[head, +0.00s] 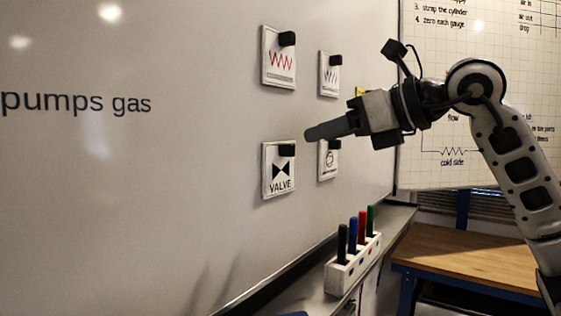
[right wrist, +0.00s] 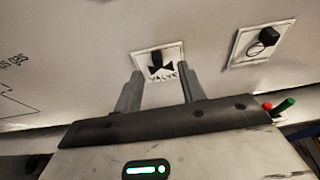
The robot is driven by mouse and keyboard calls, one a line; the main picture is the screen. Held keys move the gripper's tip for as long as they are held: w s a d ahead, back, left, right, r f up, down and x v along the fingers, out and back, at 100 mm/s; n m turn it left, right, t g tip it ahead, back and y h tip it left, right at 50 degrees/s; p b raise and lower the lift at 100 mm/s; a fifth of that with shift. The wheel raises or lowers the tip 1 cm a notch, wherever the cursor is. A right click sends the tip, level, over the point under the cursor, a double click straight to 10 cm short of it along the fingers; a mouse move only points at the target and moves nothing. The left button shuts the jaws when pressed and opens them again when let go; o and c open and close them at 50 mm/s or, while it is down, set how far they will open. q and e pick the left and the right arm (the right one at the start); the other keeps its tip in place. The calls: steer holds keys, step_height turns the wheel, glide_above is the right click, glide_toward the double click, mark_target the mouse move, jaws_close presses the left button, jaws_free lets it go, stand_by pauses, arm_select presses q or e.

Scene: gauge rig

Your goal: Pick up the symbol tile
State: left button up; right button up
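Several white tiles with symbols hang on the whiteboard, each with a black block at its top. The valve tile (head: 278,180) has a black bow-tie symbol above the word VALVE. In the right wrist view the valve tile (right wrist: 147,57) shows between and beyond the fingertips. A tile with a round symbol (head: 326,161) is to its right, partly hidden by my gripper; it also shows in the right wrist view (right wrist: 243,50). My right gripper (head: 310,133) is open and empty, pointing toward the board. My left gripper is not in view.
A white holder (head: 340,279) with several markers stands on the ledge below. A wooden table (head: 470,256) is at the right.

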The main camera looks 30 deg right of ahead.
mark_target(293, 146)
steer(key=shift+s+a+f+p+x, duration=0.15)
steer(key=shift+p+x, duration=0.25)
steer(key=shift+x, duration=1.15)
steer(key=shift+s+a+f+p+x, duration=0.15)
steer(key=shift+p+x, duration=0.25)
steer(key=shift+x, duration=1.15)
jaws_close()
